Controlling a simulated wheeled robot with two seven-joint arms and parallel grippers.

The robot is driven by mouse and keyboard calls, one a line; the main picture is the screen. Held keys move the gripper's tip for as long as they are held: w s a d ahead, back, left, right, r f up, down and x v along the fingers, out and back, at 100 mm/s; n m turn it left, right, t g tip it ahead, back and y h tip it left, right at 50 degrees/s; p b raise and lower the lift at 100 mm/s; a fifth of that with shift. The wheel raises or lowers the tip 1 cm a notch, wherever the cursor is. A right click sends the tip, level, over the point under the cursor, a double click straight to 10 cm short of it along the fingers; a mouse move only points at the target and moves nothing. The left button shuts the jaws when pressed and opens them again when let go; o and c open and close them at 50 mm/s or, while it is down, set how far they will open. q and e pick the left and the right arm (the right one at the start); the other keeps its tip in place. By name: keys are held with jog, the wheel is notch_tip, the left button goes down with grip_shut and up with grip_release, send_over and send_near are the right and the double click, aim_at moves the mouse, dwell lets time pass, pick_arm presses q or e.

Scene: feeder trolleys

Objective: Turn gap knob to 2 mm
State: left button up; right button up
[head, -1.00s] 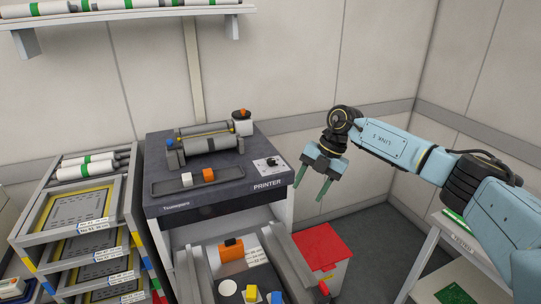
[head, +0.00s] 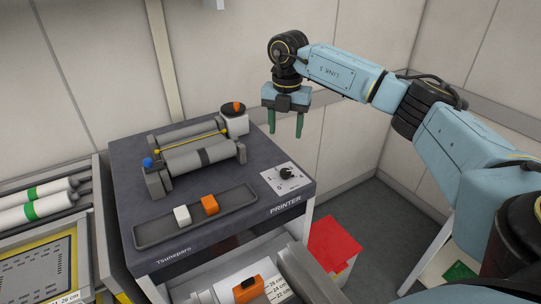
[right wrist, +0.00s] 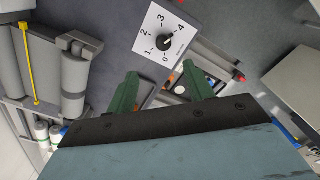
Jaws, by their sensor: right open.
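The gap knob (head: 286,172) is a small black knob on a white dial plate (head: 268,178) at the right of the printer top. In the right wrist view the knob (right wrist: 169,40) sits on the dial plate (right wrist: 152,24), marked 0 to 4. Its exact pointer setting is too small to read with certainty. My right gripper (head: 286,132) is open and empty, with green fingers pointing down, above and apart from the knob. In the right wrist view its fingertips (right wrist: 160,72) are below the dial in the picture. My left gripper is not in view.
The printer top (head: 125,185) carries grey rollers (head: 200,158) and a tray (head: 152,232) with a white and an orange block. A red-lidded bin (head: 335,243) is at lower right. Space around the knob is clear.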

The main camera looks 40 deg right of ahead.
aim_at(286, 171)
jog(key=f, duration=0.2)
jog(key=s+f+p, duration=0.1)
jog(key=f, duration=0.2)
jog(key=shift+s+f, duration=0.15)
notch_tip(286, 171, down, 7)
jog(key=shift+r+p, duration=0.1)
jog(key=shift+p, duration=0.5)
jog(key=shift+w+f, duration=0.2)
jog(key=shift+f, duration=0.25)
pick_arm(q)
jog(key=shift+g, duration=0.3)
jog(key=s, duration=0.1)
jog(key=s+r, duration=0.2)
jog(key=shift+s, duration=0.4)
pick_arm(e)
jog(key=c, duration=1)
